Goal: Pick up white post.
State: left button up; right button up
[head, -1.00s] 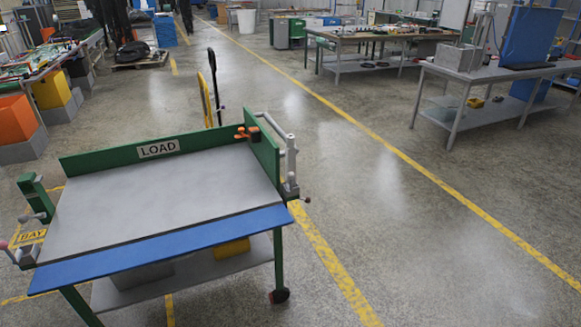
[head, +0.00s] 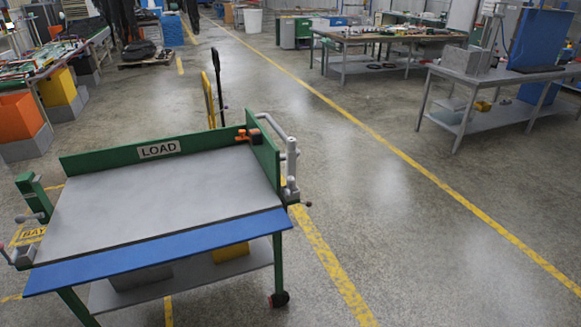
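I cannot make out a white post for certain in the head view. The nearest large thing is a cart with a grey top (head: 160,205), green back and side walls, a blue front edge and a LOAD sign (head: 159,149). Light grey bent tubing (head: 291,150) stands at its right side, and an orange clamp-like piece (head: 246,136) sits on the back right corner. Neither of my grippers is in view.
The cart's lower shelf (head: 185,280) holds a grey box and a yellow box. Workbenches stand at the right (head: 490,80) and back (head: 390,45). Orange (head: 20,112) and yellow bins (head: 58,88) line the left. Grey floor with yellow lines is open right of the cart.

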aim_at(292, 153)
jog(key=i+l+u, duration=0.1)
jog(key=i+l, duration=0.2)
jog(key=i+l+u, duration=0.1)
jog(key=i+l, duration=0.15)
jog(key=l, duration=0.15)
jog(key=i+l+u, duration=0.1)
jog(key=i+l, duration=0.15)
jog(key=l, duration=0.15)
jog(key=i+l+u, duration=0.1)
jog(key=i+l, duration=0.15)
jog(key=l, duration=0.15)
jog(key=i+l+u, duration=0.15)
jog(key=l, duration=0.25)
jog(key=i, duration=0.05)
